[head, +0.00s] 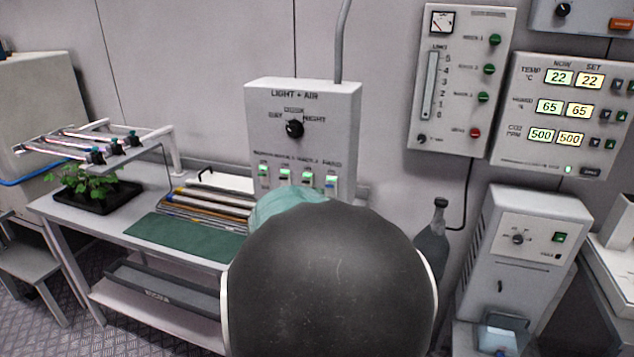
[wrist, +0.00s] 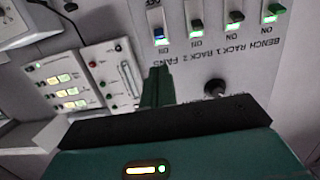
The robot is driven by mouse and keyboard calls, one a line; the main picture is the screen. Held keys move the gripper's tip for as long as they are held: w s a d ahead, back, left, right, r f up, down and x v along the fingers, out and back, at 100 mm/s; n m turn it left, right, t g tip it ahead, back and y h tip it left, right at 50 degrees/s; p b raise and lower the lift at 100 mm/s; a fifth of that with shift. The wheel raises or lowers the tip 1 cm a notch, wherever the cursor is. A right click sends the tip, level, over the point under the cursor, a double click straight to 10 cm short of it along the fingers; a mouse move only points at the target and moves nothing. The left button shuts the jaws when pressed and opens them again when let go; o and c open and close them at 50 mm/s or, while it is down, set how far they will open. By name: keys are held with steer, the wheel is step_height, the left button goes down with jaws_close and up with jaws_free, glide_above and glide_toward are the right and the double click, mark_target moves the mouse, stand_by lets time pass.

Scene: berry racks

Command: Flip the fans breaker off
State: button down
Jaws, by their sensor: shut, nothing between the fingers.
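The grey LIGHT + AIR panel (head: 301,110) is on the wall behind the bench, with a row of breakers along its lower part. The fans breaker (head: 331,185) is the rightmost in the head view. In the wrist view the panel appears turned over, and the fans breaker (wrist: 158,33) is the leftmost, with a blue toggle, a lit green mark and "ON" by it. My gripper (wrist: 158,72) is shut and empty, its green fingers just below the fans breaker in the wrist view, apart from it in the picture. Whether they touch the panel cannot be told. My arm hides the gripper in the head view.
The other breakers (wrist: 191,22) sit close beside the fans one, also lit green. A black rotary knob (wrist: 215,89) is near the fingers. A bench (head: 130,235) holds a green mat (head: 185,240) and a plant tray (head: 95,198). A dark bottle (head: 432,240) stands right of my arm.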

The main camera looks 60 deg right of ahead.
mark_target(331, 178)
steer(key=x, duration=1)
stand_by(0.5)
steer(key=shift+a+f+h, duration=0.1)
steer(key=shift+a+h, duration=0.05)
steer(key=shift+h, duration=0.15)
